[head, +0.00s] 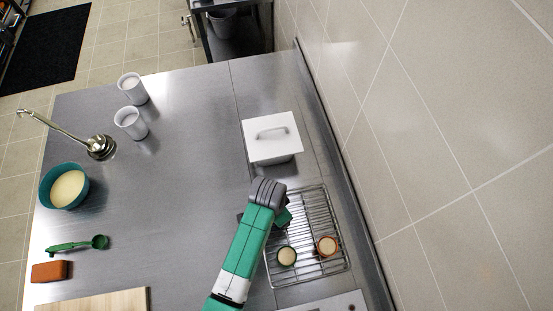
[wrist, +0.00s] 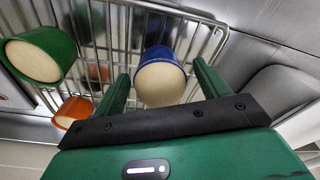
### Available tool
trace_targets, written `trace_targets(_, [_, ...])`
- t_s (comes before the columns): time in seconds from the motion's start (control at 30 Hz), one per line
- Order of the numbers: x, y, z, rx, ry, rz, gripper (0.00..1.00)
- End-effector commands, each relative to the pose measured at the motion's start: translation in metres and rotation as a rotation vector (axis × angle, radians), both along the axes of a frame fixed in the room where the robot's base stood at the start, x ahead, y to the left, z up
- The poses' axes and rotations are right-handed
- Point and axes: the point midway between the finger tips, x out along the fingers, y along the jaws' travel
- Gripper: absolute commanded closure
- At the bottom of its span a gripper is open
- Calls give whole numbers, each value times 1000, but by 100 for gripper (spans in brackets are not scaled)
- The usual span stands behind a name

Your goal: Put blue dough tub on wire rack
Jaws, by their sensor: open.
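The blue dough tub (wrist: 160,76), with pale dough in its mouth, is between my gripper's two fingers in the wrist view, over the wire rack (wrist: 109,30). My gripper (wrist: 160,70) is open, with a finger on each side of the tub. Whether the tub's base rests on the bars is hard to tell. In the head view my gripper (head: 283,217) is over the upper left part of the wire rack (head: 338,228), and my arm hides the blue tub. A green tub (head: 287,256) and an orange tub (head: 327,246) stand on the rack.
A white lidded box (head: 272,140) stands just beyond the rack, near the tiled wall (head: 440,130). The counter's middle is clear.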

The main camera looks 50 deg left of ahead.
Motion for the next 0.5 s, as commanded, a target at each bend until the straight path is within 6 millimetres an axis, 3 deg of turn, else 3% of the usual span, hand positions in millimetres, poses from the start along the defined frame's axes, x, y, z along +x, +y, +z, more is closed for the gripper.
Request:
trace_targets(0.3, [-9, 0, 79, 2, -3, -1, 26])
trace_targets(0.5, [-12, 0, 105, 0, -1, -1, 26])
